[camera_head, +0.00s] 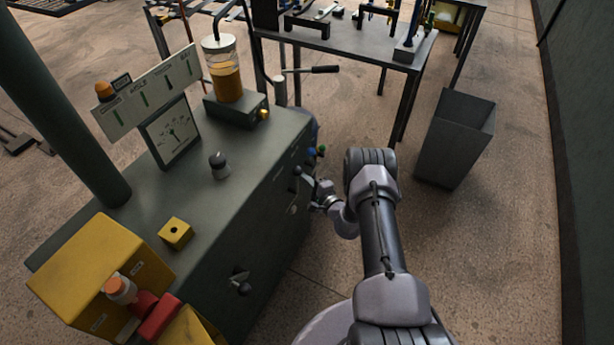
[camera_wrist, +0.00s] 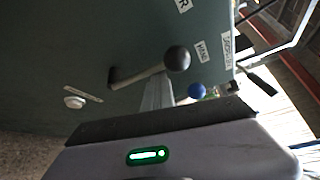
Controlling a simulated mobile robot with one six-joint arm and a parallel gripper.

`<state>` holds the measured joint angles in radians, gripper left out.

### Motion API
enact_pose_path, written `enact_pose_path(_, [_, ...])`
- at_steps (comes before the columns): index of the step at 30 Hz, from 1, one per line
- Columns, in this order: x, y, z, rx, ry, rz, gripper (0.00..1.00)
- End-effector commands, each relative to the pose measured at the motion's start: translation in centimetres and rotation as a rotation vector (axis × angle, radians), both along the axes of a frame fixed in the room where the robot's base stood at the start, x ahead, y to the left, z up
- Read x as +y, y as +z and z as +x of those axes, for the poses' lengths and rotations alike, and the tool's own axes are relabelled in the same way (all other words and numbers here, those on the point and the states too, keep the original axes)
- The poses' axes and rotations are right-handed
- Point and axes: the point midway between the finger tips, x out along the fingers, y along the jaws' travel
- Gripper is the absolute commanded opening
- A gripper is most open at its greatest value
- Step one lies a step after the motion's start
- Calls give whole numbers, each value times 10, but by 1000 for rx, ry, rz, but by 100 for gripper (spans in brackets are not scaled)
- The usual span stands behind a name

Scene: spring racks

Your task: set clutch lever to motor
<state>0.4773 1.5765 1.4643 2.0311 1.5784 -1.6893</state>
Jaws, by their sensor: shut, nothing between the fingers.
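The lever that appears to be the clutch lever, with a black ball knob (camera_wrist: 177,58), sticks out from the side of the dark green cabinet in the wrist view. Its arm runs from a pivot at the left to the knob at the right. A label reading HAND (camera_wrist: 202,50) is right of the knob; a label ending in R (camera_wrist: 183,5) is cut off at the top. My gripper (camera_wrist: 158,92) is shut and empty, its grey fingers just below the lever arm and knob; whether they touch is unclear. In the head view my gripper (camera_head: 316,193) is close to the cabinet side.
The cabinet (camera_head: 225,215) carries a jar of amber liquid (camera_head: 228,75), a sign board and yellow boxes. A blue ball knob (camera_wrist: 196,90) is near the lever. Another handle (camera_head: 240,280) is lower on the cabinet. A grey bin (camera_head: 452,145) stands right of my arm.

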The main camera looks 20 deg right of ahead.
Motion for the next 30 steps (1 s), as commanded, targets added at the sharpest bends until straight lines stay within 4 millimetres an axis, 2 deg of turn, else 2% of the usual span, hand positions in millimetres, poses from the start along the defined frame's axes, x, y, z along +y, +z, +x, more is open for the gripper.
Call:
enact_pose_path(5, [11,1,-8,-13,2,-17,0])
enact_pose_path(10, [19,-1,-15,-97,1,-125,0])
enact_pose_path(30, [35,-6,-27,-92,5,-120,0])
